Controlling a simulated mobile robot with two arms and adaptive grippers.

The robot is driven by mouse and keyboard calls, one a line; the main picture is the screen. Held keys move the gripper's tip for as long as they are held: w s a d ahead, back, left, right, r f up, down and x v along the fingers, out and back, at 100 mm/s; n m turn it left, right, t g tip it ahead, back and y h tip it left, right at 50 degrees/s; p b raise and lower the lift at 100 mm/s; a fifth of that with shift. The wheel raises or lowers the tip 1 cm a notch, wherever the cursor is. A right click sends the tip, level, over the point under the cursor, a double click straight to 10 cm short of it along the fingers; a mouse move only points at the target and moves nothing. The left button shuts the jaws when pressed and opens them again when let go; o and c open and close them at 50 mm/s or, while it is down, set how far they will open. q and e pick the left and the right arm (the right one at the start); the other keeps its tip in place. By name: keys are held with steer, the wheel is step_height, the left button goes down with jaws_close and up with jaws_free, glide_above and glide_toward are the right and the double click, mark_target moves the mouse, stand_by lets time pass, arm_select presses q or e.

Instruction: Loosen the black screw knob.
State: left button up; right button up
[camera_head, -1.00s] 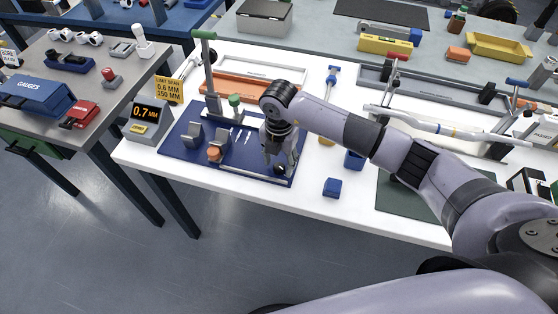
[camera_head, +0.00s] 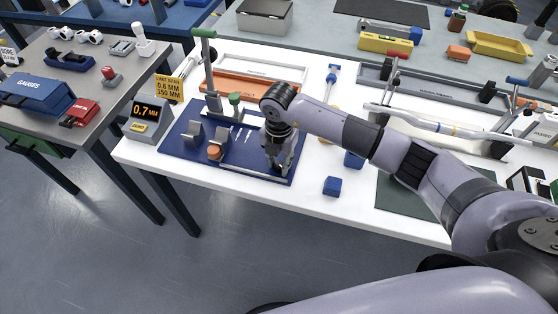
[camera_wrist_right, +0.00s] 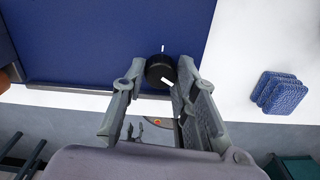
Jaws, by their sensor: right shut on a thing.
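The black screw knob (camera_wrist_right: 158,71) is round and dark with a white mark. It sits between the fingertips of my right gripper (camera_wrist_right: 161,76) in the right wrist view, at the edge of the blue board (camera_wrist_right: 110,40). In the head view my right gripper (camera_head: 279,170) points down at the front right corner of the blue board (camera_head: 180,148), and its fingers mostly hide the knob. The right gripper is shut on the knob. My left gripper is not in view.
On the board stand a green-handled lever (camera_head: 207,75), grey blocks (camera_head: 194,133) and an orange knob (camera_head: 214,153). A gauge display reading 0.7 mm (camera_head: 147,117) is at the left. A blue block (camera_head: 332,187) lies right of the board on the white table (camera_head: 300,203).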

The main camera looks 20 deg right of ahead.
jaws_close()
steer(key=n+b, duration=0.2)
steer(key=n, duration=0.1)
steer(key=shift+d+f+n+b, duration=0.1)
steer(key=shift+f+n+b, duration=0.05)
steer(key=shift+n+b, duration=0.2)
steer(key=n+b, duration=0.2)
steer(key=n, duration=0.1)
steer(key=shift+n+b, duration=0.25)
steer(key=shift+b, duration=0.15)
steer(key=n+b, duration=0.3)
steer(key=shift+n+b, duration=1.05)
steer(key=shift+n, duration=0.55)
steer(key=shift+r, duration=0.2)
